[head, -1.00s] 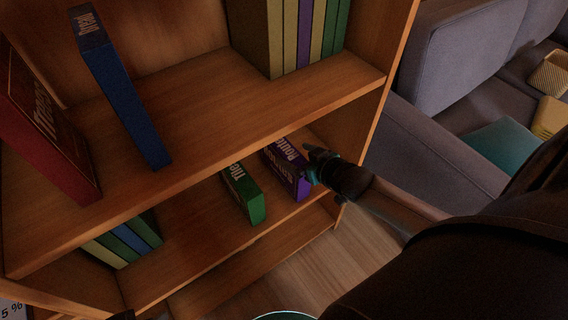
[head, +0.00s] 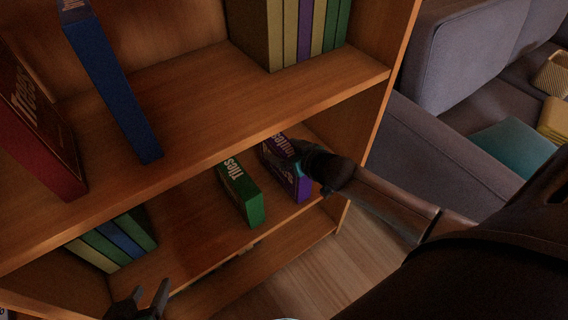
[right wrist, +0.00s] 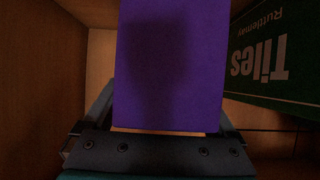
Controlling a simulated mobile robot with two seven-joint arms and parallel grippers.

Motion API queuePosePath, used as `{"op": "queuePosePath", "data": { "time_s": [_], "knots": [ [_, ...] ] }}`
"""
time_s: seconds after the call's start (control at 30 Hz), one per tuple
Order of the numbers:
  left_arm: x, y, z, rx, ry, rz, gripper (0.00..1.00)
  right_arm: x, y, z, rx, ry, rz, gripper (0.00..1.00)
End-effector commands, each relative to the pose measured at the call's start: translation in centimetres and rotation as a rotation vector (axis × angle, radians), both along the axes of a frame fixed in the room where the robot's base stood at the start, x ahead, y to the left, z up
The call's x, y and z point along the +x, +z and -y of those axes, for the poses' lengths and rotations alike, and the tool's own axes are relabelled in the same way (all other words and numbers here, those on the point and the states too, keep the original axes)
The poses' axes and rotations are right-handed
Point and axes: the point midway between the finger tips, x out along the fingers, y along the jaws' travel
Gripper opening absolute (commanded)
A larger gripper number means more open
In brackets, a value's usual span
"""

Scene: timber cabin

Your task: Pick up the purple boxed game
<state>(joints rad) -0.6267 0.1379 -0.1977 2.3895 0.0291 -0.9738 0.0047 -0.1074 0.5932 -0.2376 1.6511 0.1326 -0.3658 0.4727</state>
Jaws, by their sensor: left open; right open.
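The purple boxed game (head: 300,185) stands upright on the lower shelf, near its right end. In the right wrist view the purple box (right wrist: 170,62) fills the middle, between my open fingers. My right gripper (head: 303,160) reaches in from the right at the box and hides part of it. Whether the fingers touch the box I cannot tell. My left gripper (head: 140,300) is open and empty at the bottom of the head view, in front of the bookcase.
A green Tiles box (head: 240,194) stands just left of the purple one. The upper shelf (head: 215,110) overhangs the lower one, and the bookcase's side wall (head: 375,120) is close on the right. A grey sofa (head: 425,150) stands beyond.

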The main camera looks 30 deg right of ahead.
Motion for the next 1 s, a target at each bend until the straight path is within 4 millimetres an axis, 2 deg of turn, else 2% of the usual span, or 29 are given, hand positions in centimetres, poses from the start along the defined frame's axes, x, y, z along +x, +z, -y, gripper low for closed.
{"op": "queuePosePath", "data": {
  "time_s": [0.37,0.4,1.0],
  "knots": [
    [0.25,0.03,0.43,-0.015,-0.005,0.029,0.5,0.23,-0.12,0.01,-0.001,-0.001,-0.001,0.91],
    [0.25,0.03,0.43,-0.015,-0.005,0.029,0.5,0.23,-0.12,0.01,-0.001,-0.001,-0.001,0.89],
    [0.23,0.04,0.44,-0.015,-0.005,0.028,0.5,0.21,-0.13,-0.01,0.0,0.0,-0.001,0.22]
  ]
}}
